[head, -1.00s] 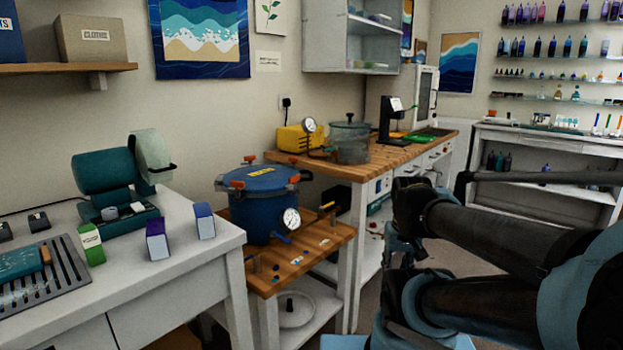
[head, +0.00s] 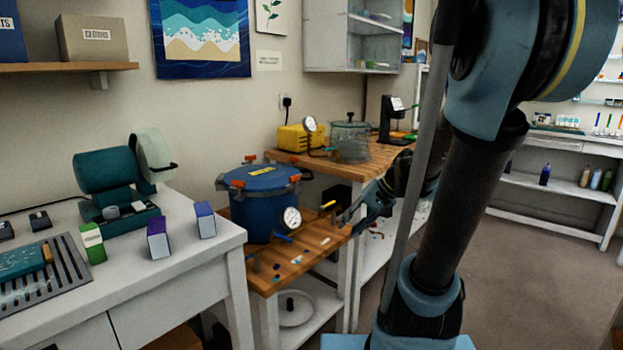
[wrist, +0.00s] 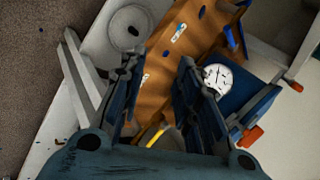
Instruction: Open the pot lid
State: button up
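The blue pot (head: 255,218) stands on a low wooden stand (head: 310,250). Its blue lid (head: 264,178) sits on top, with orange clamps (head: 237,184) round the rim and a yellow label. A white dial gauge (head: 291,218) is on the pot's side; it also shows in the wrist view (wrist: 217,78). A yellow-handled part (head: 328,205) sticks out on the right. My gripper (head: 347,216) is to the right of the pot, near the stand's right edge. In the wrist view my gripper (wrist: 158,64) has its fingers apart, with nothing held between them.
A white table (head: 200,240) with a teal machine (head: 112,172) and small boxes is at left. A wooden bench (head: 380,158) behind holds a yellow pump (head: 295,138) and a clear lidded chamber (head: 350,145). Open floor (head: 530,255) lies at right.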

jog(key=w+a+r+m+t+y, duration=0.1)
jog(key=w+r+y, duration=0.15)
jog(key=w, duration=0.45)
jog(key=w+a+r+y, duration=0.1)
jog(key=w+y, duration=0.3)
jog(key=w, duration=0.3)
jog(key=m+t+y, duration=0.1)
jog(key=t+y, duration=0.1)
jog(key=y, duration=0.4)
send_near(311, 173)
jog(key=x, duration=0.9)
jog(key=shift+a+f, duration=0.25)
jog(key=shift+a, duration=0.15)
jog(key=shift+s, duration=0.1)
grip_shut()
